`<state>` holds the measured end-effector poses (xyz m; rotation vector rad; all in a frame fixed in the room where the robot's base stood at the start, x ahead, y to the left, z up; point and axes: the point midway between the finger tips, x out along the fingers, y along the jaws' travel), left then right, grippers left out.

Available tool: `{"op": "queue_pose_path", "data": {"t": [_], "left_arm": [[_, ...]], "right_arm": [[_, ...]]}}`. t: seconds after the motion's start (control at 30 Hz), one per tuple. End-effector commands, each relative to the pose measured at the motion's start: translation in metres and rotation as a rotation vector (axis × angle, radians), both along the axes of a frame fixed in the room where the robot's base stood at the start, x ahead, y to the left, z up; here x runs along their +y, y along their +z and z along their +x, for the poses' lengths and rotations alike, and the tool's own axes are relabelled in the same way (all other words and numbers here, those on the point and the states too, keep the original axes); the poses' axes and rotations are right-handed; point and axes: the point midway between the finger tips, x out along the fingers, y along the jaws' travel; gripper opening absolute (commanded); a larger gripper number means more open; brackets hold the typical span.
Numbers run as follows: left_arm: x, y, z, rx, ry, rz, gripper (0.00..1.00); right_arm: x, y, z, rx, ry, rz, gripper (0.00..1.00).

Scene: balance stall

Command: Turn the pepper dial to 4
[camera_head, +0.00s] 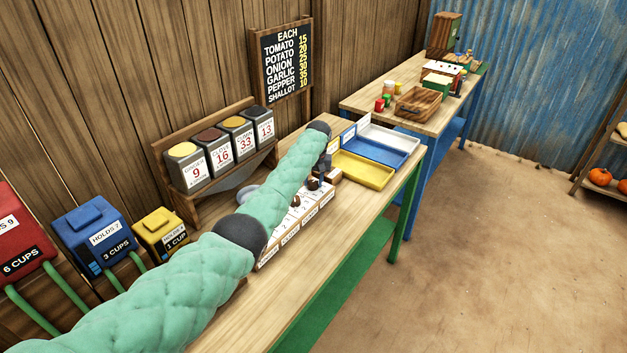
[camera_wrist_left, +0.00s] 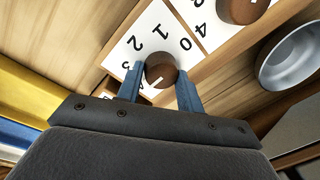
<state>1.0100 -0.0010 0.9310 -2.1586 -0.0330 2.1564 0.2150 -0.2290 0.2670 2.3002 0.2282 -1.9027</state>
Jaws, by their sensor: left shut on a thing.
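The pepper dial (camera_wrist_left: 162,67) is a round brown knob at the far end of the dial panel (camera_head: 268,258). In the left wrist view it sits on a white card with black digits, of which 0, 1 and 2 read clearly. A pale mark shows on the knob's lower edge; the digit it points at is hidden. My left gripper (camera_wrist_left: 160,74) is shut on this knob, one blue finger on each side. In the head view my left arm hides much of the panel and the gripper (camera_head: 324,172) is at its far end. My right gripper is not in view.
Four spice canisters, among them the pepper canister (camera_head: 264,128) marked 13, stand in a wooden rack behind the panel. A yellow tray (camera_head: 360,170), a blue tray (camera_head: 374,150) and a white tray lie beyond the gripper. A metal bowl (camera_wrist_left: 291,58) sits close to the panel.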

Motion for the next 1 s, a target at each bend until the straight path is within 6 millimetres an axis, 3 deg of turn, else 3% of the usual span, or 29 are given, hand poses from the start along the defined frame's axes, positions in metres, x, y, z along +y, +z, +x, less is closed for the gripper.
{"op": "queue_pose_path", "data": {"t": [0.53,0.57,0.63,1.0], "left_arm": [[0.0,0.004,0.002,-0.007,0.024,0.0,0.14],[0.0,0.004,0.002,-0.007,0.024,0.0,0.43],[0.0,0.004,0.002,-0.006,0.024,0.0,0.56],[0.0,0.004,0.001,-0.003,0.023,0.0,0.58]], "right_arm": [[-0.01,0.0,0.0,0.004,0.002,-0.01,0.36],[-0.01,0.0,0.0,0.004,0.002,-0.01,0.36],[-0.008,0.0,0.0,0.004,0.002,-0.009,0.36],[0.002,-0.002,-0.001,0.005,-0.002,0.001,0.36]]}}
